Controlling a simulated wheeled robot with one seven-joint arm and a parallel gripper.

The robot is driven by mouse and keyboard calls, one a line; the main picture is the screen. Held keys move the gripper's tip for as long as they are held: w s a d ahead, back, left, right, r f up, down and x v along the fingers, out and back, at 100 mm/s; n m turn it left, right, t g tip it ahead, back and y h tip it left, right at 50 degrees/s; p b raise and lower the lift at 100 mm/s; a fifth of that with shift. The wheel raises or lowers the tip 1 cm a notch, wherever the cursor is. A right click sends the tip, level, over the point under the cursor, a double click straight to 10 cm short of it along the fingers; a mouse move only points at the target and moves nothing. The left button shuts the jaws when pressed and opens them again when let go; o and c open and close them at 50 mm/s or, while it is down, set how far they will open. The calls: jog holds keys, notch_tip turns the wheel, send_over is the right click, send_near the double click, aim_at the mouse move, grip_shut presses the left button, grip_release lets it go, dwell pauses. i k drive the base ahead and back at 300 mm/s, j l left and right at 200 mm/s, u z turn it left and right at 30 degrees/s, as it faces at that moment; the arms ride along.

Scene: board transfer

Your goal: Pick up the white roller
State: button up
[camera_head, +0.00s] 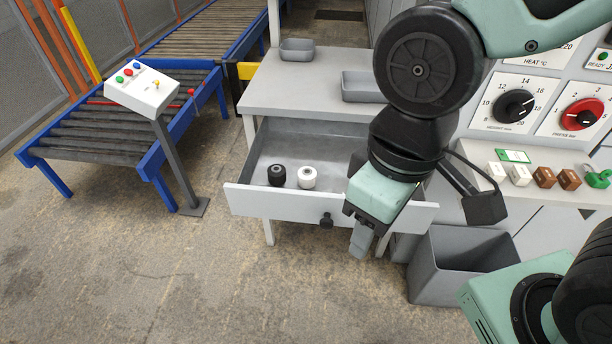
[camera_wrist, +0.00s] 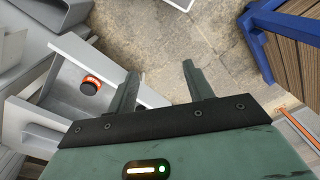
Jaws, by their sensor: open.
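The white roller (camera_head: 307,178) stands inside the open grey drawer (camera_head: 240,199), near the drawer front. A black roller (camera_head: 276,175) stands just left of it, with a small gap. My gripper (camera_head: 362,240) is to the right of the white roller, in front of the drawer's right part and pointing down. In the wrist view my gripper (camera_wrist: 158,82) has its two fingers spread with nothing between them. I cannot make out the white roller in the wrist view.
The drawer has a dark knob (camera_head: 326,220). The tabletop (camera_head: 300,92) above it carries grey trays (camera_head: 297,50). A grey bin (camera_head: 440,275) stands on the floor at right. A control post (camera_head: 175,150) and blue-framed conveyor (camera_head: 90,125) stand at left. Floor in front is clear.

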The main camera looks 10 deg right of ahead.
aim_at(307, 176)
jog(key=i+l+z, duration=0.1)
jog(key=l, duration=0.2)
jog(key=i+l+z, duration=0.1)
jog(key=i+l+u, duration=0.1)
jog(key=l, duration=0.25)
jog(key=i+l, duration=0.1)
jog(key=l, duration=0.25)
jog(key=u, duration=0.05)
